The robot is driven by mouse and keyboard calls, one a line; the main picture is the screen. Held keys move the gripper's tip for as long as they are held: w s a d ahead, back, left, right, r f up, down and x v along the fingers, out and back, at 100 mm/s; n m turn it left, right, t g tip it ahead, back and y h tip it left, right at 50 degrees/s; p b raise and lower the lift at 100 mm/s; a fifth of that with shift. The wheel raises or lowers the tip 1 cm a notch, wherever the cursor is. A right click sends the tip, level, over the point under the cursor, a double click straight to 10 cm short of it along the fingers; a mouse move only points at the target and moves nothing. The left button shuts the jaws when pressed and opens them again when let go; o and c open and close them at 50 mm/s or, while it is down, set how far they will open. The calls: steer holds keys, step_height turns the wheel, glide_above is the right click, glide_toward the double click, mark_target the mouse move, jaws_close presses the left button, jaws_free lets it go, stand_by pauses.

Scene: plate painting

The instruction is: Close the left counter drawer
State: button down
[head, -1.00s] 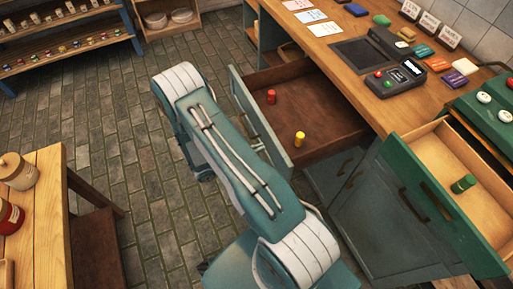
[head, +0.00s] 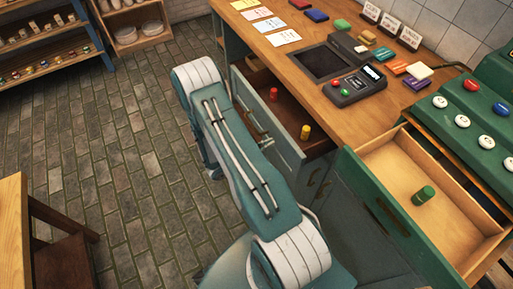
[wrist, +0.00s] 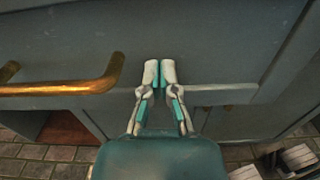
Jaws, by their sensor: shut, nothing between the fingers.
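The left counter drawer (head: 284,144) is grey-green with a brown inside and stands partly open in the head view. A red cylinder (head: 274,94) and a yellow cylinder (head: 305,132) stand in it. In the wrist view, my gripper (wrist: 160,72) is shut and empty. Its fingertips are at the grey-green drawer front (wrist: 200,40), right of the brass handle (wrist: 62,88); they look to be touching it or very close.
A second drawer (head: 366,166), green-fronted with a green cylinder (head: 424,194) inside, stands open at the right. The wooden counter (head: 300,80) holds cards, a card terminal and colored blocks. A wooden table (head: 14,215) is at the left. The tiled floor (head: 120,150) between is clear.

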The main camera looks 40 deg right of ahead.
mark_target(304, 127)
steer(key=x, duration=1.4)
steer(key=shift+d+f, duration=0.25)
steer(key=shift+d, duration=0.05)
steer(key=shift+s+d+r, duration=0.1)
steer(key=shift+d, duration=0.05)
steer(key=shift+s+r, duration=0.1)
steer(key=shift+r, duration=0.05)
steer(key=shift+d, duration=0.15)
